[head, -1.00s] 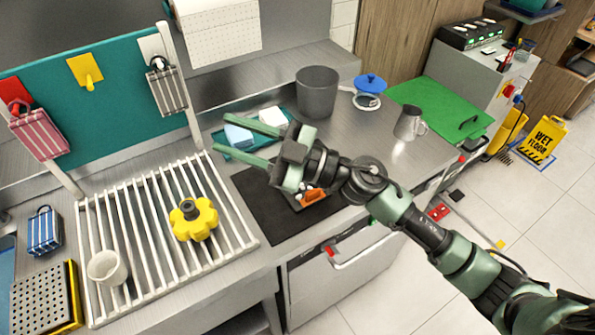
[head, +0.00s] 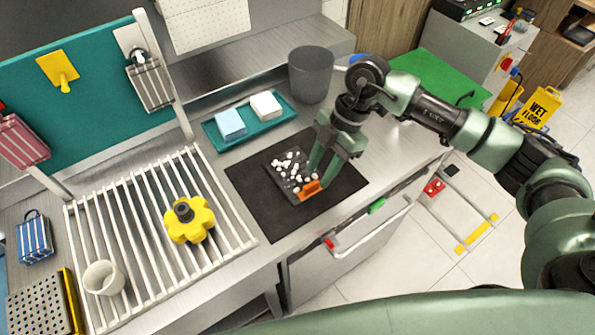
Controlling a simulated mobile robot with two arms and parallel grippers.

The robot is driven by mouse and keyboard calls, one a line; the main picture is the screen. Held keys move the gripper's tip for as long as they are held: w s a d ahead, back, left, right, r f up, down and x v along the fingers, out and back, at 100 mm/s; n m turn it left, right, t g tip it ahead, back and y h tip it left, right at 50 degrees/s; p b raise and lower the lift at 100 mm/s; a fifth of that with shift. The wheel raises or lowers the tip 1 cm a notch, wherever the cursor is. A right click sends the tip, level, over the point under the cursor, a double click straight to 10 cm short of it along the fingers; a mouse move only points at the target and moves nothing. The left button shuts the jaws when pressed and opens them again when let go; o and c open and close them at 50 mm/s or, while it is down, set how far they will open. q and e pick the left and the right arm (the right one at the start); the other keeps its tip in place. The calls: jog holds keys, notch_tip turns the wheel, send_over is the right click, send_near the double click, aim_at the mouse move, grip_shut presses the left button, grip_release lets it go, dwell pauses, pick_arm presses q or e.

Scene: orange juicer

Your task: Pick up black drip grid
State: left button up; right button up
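A grey perforated grid (head: 35,308) with dark holes and a yellow edge lies at the lower left of the head view, cut off by the frame. It is the nearest match to the drip grid; I cannot tell for sure. My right gripper (head: 320,179) is far to its right, pointing down over a black mat (head: 257,217). Its two fingers stand apart, close to the orange end (head: 308,191) of a dark, clear-looking pouch (head: 283,163) holding white pieces. I cannot tell whether they touch it. My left gripper is not in view.
A white-barred rack (head: 130,225) holds a yellow knob (head: 189,219) and a white cup (head: 103,278). A teal tray (head: 250,132) with a blue and a white block and a grey bin (head: 311,75) stand behind the mat. The mat's left part is clear.

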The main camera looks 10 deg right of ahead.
aim_at(312, 182)
jog(key=shift+p+x, duration=0.5)
jog(key=shift+x, duration=1.45)
jog(key=shift+s+a+r, duration=0.1)
jog(key=shift+a, duration=0.05)
grip_shut()
jog(key=shift+r, duration=0.15)
